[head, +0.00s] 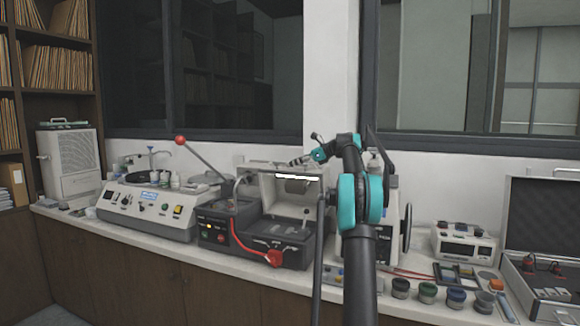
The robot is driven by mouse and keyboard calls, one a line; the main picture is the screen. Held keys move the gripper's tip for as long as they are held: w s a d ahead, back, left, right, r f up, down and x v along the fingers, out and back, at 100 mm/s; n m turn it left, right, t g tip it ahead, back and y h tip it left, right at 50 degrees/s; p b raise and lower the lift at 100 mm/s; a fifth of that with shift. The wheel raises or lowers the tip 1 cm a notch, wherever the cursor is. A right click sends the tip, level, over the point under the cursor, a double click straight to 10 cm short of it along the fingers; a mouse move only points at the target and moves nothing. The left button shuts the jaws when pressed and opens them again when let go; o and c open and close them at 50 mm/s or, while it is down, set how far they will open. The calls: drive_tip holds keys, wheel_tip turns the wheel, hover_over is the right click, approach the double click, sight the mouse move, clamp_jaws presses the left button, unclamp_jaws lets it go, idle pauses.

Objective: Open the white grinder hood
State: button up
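The white grinder hood (262,190) stands on the dark-based machine (285,245) in the middle of the counter. It looks raised, with its hollow inside facing me and a grey part showing in it. A bright white bar (297,177) runs along its upper front. My gripper (298,161) is at the hood's upper right edge, above the bar, with its dark fingers pointing left. Whether it touches the hood cannot be told. The fingers are too small to show whether they are open or shut.
A red-knobbed lever (205,157) rises left of the hood. A grey console (150,208) is further left. A white machine (392,225) stands behind my arm. Several small jars (428,292) and an open case (545,265) are at right. A red hose (245,243) crosses the machine's front.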

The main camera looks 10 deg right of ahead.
drive_tip(key=v, duration=0.9)
drive_tip(key=shift+s+d+r, duration=0.1)
drive_tip(key=shift+r, duration=0.05)
drive_tip(key=shift+c, duration=0.5)
